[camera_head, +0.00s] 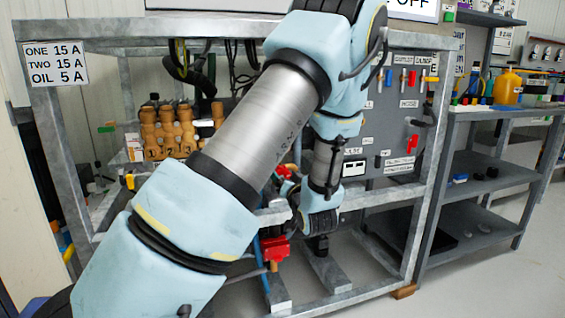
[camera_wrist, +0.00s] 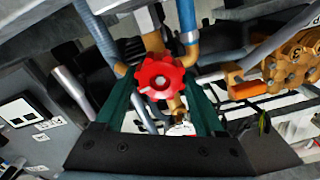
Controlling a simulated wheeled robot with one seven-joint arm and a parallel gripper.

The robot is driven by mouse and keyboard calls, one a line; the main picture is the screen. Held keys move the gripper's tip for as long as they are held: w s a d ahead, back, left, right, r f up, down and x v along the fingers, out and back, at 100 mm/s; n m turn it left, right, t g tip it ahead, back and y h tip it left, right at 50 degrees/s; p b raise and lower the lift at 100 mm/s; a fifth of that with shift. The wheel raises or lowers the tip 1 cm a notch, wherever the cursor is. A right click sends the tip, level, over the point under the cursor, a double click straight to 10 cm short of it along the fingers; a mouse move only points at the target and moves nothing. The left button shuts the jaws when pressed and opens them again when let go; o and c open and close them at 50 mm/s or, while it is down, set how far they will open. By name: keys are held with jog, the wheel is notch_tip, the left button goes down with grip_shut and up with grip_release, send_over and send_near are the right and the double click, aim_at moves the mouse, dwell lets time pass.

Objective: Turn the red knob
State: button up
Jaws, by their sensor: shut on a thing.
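The red knob (camera_wrist: 160,78) is a round, lobed handwheel with a pale centre, seen in the wrist view on brass pipework. My gripper (camera_wrist: 161,82) has its two dark green fingers on either side of the knob, shut on its rim. In the head view, a red part (camera_head: 284,171) that looks like the knob shows beside the end of my arm, inside the metal frame. My arm hides much of it, and the fingertips are hard to make out there.
The grey metal frame (camera_head: 433,185) surrounds the work area. A panel (camera_head: 385,110) with small levers is on the right. Blue-banded hoses (camera_wrist: 188,22) run close to the knob.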

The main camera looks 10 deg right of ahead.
jog(key=shift+d+f+m+p, duration=0.1)
jog(key=shift+f+m+p, duration=0.05)
jog(key=shift+m+p, duration=3.2)
jog(key=shift+f+m+p, duration=0.1)
jog(key=shift+m+p, duration=3)
jog(key=shift+m, duration=0.35)
jog(key=o, duration=1.4)
jog(key=shift+c, duration=0.2)
jog(key=s+d, duration=0.1)
jog(key=s, duration=0.9)
jog(key=shift+s+d, duration=0.2)
jog(key=shift+s, duration=0.15)
